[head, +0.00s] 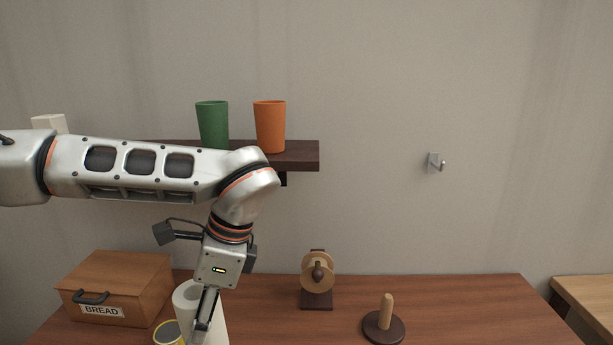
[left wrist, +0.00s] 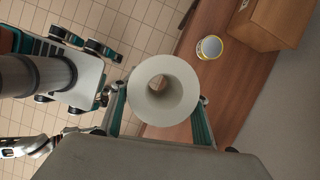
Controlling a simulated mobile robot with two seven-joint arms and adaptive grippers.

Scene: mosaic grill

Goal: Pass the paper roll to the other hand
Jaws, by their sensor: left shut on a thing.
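The white paper roll (head: 186,294) is upright, low in the head view near the front of the table. My left gripper (head: 205,318) is shut on it from above, and one finger crosses in front of it. In the left wrist view the roll (left wrist: 181,106) shows end-on with its round hole, between the two fingers. Its lower end is cut off in the head view, and I cannot tell how high it is above the table. My right gripper does not show clearly in either view.
A yellow-rimmed can (head: 168,334) is beside the roll, with a wooden bread box (head: 125,285) behind. A wooden dispenser (head: 318,280) and peg holder (head: 384,325) stand right. Green (head: 212,125) and orange (head: 270,127) cups sit on the shelf (head: 305,156). A hook (head: 435,162) is on the wall.

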